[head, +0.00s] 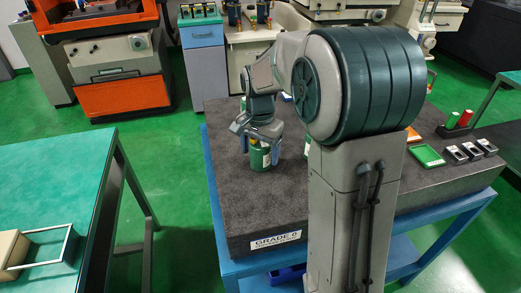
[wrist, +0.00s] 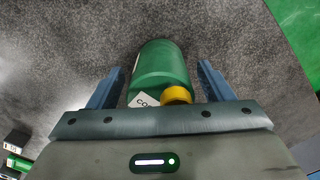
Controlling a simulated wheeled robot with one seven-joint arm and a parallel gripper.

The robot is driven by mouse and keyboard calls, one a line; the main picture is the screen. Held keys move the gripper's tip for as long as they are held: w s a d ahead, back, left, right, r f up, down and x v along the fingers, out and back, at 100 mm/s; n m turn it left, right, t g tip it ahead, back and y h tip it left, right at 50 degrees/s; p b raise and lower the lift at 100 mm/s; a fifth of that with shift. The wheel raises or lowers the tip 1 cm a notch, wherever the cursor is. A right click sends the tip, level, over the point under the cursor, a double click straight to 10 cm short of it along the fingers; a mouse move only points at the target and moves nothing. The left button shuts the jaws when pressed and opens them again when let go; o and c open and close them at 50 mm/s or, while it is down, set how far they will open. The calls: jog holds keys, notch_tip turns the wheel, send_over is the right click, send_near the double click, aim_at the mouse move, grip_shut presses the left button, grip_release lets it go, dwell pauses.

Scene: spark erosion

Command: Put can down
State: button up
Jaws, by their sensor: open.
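The green can (head: 260,157) with a white label stands on the dark granite surface plate (head: 228,195), near its left edge. In the wrist view the can (wrist: 160,68) lies between my two blue-grey fingers, with a yellow cap at its near end. My gripper (wrist: 158,85) is open, and a gap shows between the can and each finger. In the head view my gripper (head: 258,143) is over and around the upper part of the can. The can's top is partly hidden by my gripper.
A green tray (head: 427,156), several small blocks (head: 472,151) and red and green cylinders (head: 458,120) are on the plate's right side. A green-topped table (head: 60,190) stands to the left, across a floor gap. The plate's front left is clear.

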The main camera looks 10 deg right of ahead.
aim_at(260, 144)
notch_tip(260, 144, up, 12)
jog(key=shift+f, duration=0.2)
jog(key=shift+s+r, duration=0.2)
jog(key=s+f+n+t, duration=0.1)
jog(key=s+f+n, duration=0.3)
jog(key=s, duration=0.6)
jog(key=s+f+n+t, duration=0.2)
jog(key=s+f+n, duration=0.2)
jog(key=s, duration=0.6)
jog(key=shift+s+n, duration=0.3)
jog(key=shift+n, duration=0.2)
jog(key=shift+o, duration=0.4)
jog(key=shift+d, duration=0.15)
